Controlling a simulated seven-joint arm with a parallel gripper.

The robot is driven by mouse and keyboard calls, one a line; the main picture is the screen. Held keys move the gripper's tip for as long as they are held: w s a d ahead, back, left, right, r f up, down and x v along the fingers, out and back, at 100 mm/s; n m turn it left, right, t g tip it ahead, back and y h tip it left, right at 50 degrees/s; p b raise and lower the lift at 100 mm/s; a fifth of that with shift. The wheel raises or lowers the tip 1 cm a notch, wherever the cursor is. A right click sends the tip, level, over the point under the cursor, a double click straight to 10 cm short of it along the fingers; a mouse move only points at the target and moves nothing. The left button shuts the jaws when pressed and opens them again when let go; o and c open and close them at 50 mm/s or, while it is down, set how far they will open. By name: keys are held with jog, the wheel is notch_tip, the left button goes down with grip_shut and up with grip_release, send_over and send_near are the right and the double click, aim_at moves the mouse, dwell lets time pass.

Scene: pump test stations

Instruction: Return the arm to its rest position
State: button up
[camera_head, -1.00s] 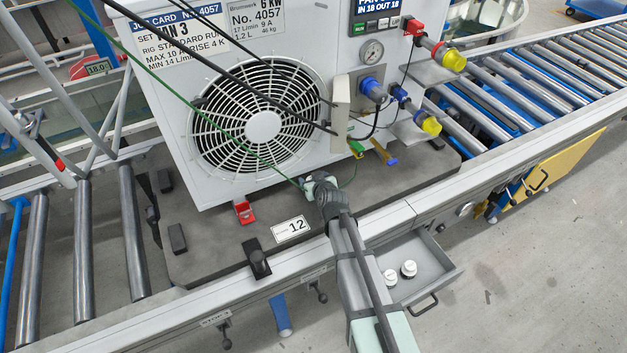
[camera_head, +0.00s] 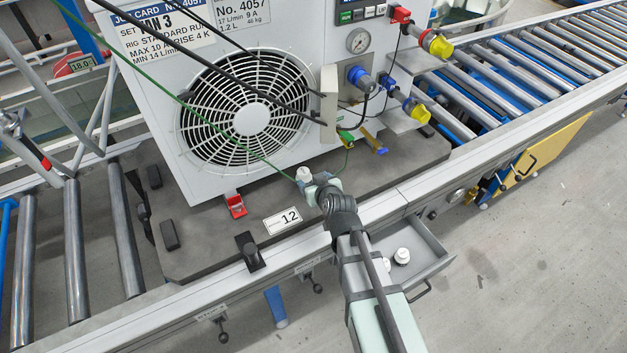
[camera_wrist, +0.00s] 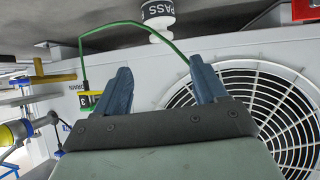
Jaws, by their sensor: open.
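My gripper (camera_head: 311,187) is low in front of the white test unit, above the dark base plate (camera_head: 205,245). In the wrist view its two blue-grey fingers (camera_wrist: 160,72) are spread apart with nothing between them. A white piece marked PASS (camera_wrist: 158,14) stands beyond the fingertips, apart from them. It shows in the head view as a small white knob (camera_head: 303,174) just beside the fingers. My arm comes up from the lower right, over the front rail.
The white unit (camera_head: 165,120) with its fan grille stands close behind my gripper. An open drawer (camera_head: 432,262) holding a white knob (camera_head: 402,256) lies right of my arm, partly hidden by it. Black cables (camera_head: 225,70) and a green line cross the unit's front. Floor is free at lower right.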

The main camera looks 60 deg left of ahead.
dwell(0.3)
jog(key=w+d+f+m+t+h, duration=0.1)
jog(key=w+d+f+m+h, duration=0.25)
jog(key=w+d, duration=1)
jog(key=w+d+f+m+t+h, duration=0.1)
jog(key=w+d+f+m+h, duration=0.2)
jog(key=w+d, duration=1.05)
jog(key=w+d+f+m+g+h, duration=0.1)
jog(key=d+f+m, duration=0.15)
jog(key=d, duration=0.95)
jog(key=w+d+f+m+g+h, duration=0.1)
jog(key=w+d+f+m+h, duration=0.15)
jog(key=d, duration=0.95)
jog(key=w+d+f+m+h, duration=0.1)
jog(key=d+m, duration=0.2)
jog(key=d, duration=0.8)
jog(key=s+d+f+m+g, duration=0.2)
jog(key=s+d, duration=0.2)
jog(key=d, duration=0.7)
jog(key=s+f+g, duration=0.3)
jog(key=s+f, duration=0.6)
jog(key=s, duration=0.5)
jog(key=s+f+g, duration=0.3)
jog(key=s+f, duration=0.7)
jog(key=s, duration=0.5)
jog(key=shift+a+f+g, duration=0.2)
jog(key=shift+f+g, duration=0.1)
jog(key=shift+g, duration=0.1)
jog(key=shift+c, duration=0.3)
